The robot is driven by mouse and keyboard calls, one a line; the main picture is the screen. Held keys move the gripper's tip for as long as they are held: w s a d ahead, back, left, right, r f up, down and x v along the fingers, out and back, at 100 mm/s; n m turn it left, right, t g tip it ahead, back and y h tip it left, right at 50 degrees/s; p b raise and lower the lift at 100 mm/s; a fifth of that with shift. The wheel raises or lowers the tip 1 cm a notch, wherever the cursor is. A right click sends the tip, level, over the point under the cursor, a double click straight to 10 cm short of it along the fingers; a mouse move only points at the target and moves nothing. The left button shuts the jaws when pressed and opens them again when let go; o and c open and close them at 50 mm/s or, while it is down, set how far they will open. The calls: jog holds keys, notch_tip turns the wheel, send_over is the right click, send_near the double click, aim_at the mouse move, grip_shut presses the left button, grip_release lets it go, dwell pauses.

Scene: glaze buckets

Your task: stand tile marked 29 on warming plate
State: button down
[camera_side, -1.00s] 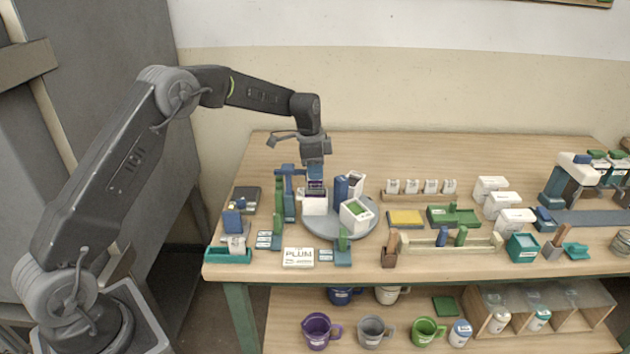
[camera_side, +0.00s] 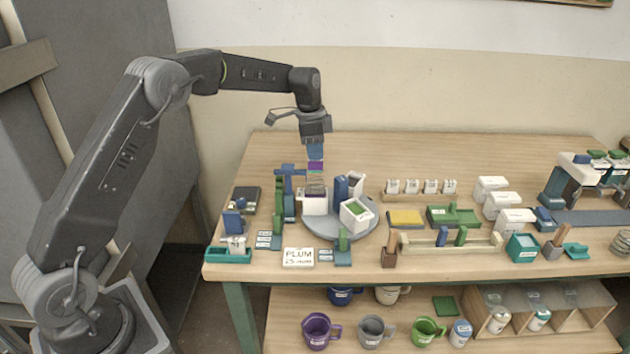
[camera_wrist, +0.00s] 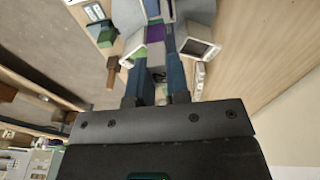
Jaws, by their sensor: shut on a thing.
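The tile hangs upright over a white bucket (camera_side: 315,205) on the round grey turntable (camera_side: 325,231). Its lower end is at the bucket's mouth; I cannot tell whether it is clear of the rim. In the wrist view the purple of the tile (camera_wrist: 155,34) shows beyond my blue fingers (camera_wrist: 160,70). No number can be read on it. A dark flat slab (camera_side: 252,193) at the table's left may be the warming plate; I cannot tell.
A blue block (camera_side: 341,188) and a white bucket with green inside (camera_side: 357,214) stand close by on the turntable. Blue and green stands (camera_side: 289,195) are just left. A PLUM sign (camera_side: 298,257) lies in front. The table behind is clear.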

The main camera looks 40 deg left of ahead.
jog(key=shift+r, duration=0.9)
jog(key=shift+r, duration=0.25)
jog(key=r, duration=0.2)
jog(key=a+r, duration=0.1)
jog(key=r, duration=0.1)
jog(key=shift+s+r, duration=0.1)
jog(key=shift+r, duration=0.15)
jog(key=s+a, duration=0.4)
jog(key=a, duration=0.6)
jog(key=s+a, duration=0.5)
jog(key=a, duration=0.5)
jog(key=shift+f, duration=9.7)
jog(key=shift+f, duration=0.3)
